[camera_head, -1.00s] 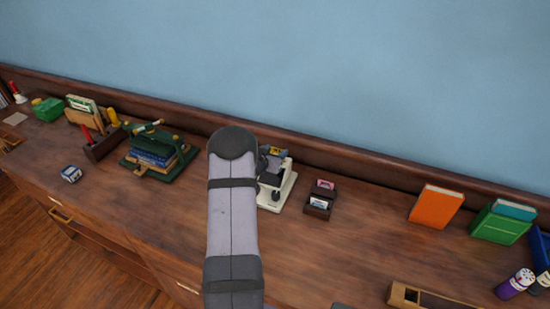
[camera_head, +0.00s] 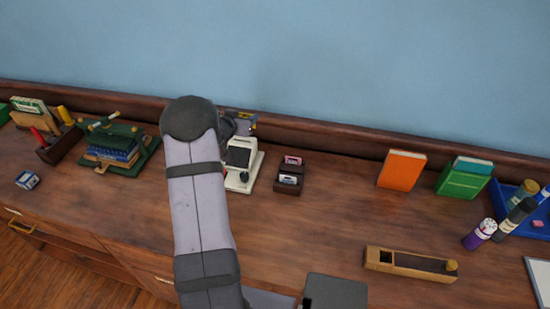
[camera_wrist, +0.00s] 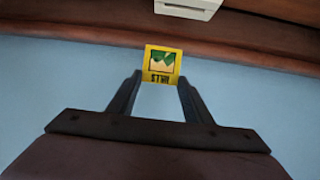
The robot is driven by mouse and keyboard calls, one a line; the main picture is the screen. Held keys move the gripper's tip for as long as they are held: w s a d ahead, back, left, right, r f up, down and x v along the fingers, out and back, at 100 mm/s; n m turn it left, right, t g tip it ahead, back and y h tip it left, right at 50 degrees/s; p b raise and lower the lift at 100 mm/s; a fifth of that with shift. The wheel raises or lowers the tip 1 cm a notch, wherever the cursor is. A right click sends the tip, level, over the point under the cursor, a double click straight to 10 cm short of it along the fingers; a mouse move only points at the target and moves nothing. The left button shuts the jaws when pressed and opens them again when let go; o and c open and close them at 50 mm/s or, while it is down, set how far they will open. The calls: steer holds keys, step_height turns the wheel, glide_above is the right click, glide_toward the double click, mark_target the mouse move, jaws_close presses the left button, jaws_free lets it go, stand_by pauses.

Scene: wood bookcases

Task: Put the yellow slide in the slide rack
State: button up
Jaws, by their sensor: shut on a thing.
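The yellow slide (camera_wrist: 161,64) has a green and white picture and dark lettering. It is held between the fingertips of my gripper (camera_wrist: 160,80), which is shut on it. In the head view the yellow slide (camera_head: 246,117) shows just right of my arm, in front of the wall and behind the white slide viewer. The slide rack (camera_head: 288,186) is a small dark box on the desk, right of the viewer. A pink-edged slide and a white-and-blue one show in it. The slide is apart from the rack, to its left and farther back in the picture.
The white viewer (camera_head: 243,168) stands between my arm and the rack. An orange book (camera_head: 401,171) and green books (camera_head: 463,182) stand farther right. The raised back ledge (camera_head: 340,165) runs along the wall. Desk space right of the rack is clear.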

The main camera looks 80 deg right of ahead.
steer(key=s+a+f+m+g+p, duration=0.1)
steer(key=s+a+f, duration=0.1)
steer(key=s, duration=1)
steer(key=s+a+f+m+g+p, duration=0.1)
steer(key=s+a+f+g+p, duration=0.1)
steer(key=s, duration=1)
steer(key=w+a+n+t, duration=0.2)
steer(key=w+a+t, duration=0.1)
steer(key=w, duration=0.3)
steer(key=shift+w+a+f+t, duration=0.2)
steer(key=shift+f+t, duration=0.05)
steer(key=shift+t, duration=0.05)
steer(key=shift+d+f+p, duration=0.1)
steer(key=shift+f+p, duration=0.6)
steer(key=shift+f, duration=2.45)
